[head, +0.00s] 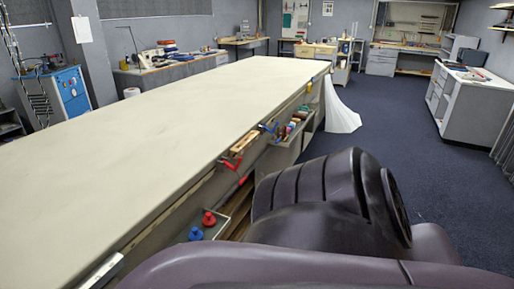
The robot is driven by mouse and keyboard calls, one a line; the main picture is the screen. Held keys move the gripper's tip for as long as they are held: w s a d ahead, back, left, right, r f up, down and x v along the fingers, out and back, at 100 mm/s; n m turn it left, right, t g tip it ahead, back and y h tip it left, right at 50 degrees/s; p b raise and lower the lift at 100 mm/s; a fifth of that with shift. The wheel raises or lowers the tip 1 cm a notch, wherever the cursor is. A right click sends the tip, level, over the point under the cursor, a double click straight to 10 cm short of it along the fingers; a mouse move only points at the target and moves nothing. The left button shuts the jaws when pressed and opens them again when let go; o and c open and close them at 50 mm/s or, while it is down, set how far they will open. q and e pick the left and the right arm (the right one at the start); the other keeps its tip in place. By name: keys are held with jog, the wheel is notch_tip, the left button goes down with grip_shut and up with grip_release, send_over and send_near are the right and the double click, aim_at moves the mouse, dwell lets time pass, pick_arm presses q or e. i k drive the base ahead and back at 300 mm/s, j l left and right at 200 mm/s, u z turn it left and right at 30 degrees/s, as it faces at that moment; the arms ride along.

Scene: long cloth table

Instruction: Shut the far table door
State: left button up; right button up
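A long table (150,110) with a pale cloth top runs from the lower left to the back right. Its right side holds open trays and shelves with tools. I cannot clearly make out the far table door; grey panels and bins (284,143) show along the far part of that side. My own dark arm covers the lower right and hides part of the table's side and the floor. Neither gripper shows in the view.
Red and blue spools (203,226) sit in a near side tray. Red-handled tools (231,162) hang on the side. A white cloth (340,112) drapes to the floor at the far end. Blue carpet (410,140) is open to the right, before a grey cabinet (470,105).

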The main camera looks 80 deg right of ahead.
aim_at(276, 160)
jog(key=z, duration=2.7)
jog(key=i+l+u, duration=0.1)
jog(key=u, duration=0.3)
jog(key=i+l+u, duration=0.1)
jog(key=u, duration=0.3)
jog(key=i+l+u, duration=0.1)
jog(key=u, duration=0.35)
jog(key=i+l+u, duration=0.1)
jog(key=l+u, duration=0.15)
jog(key=l, duration=0.2)
jog(key=l+u, duration=0.2)
jog(key=l, duration=0.2)
jog(key=i+l+u, duration=0.1)
jog(key=l+u, duration=0.15)
jog(key=l, duration=2.3)
jog(key=i+u, duration=0.05)
jog(key=i, duration=0.05)
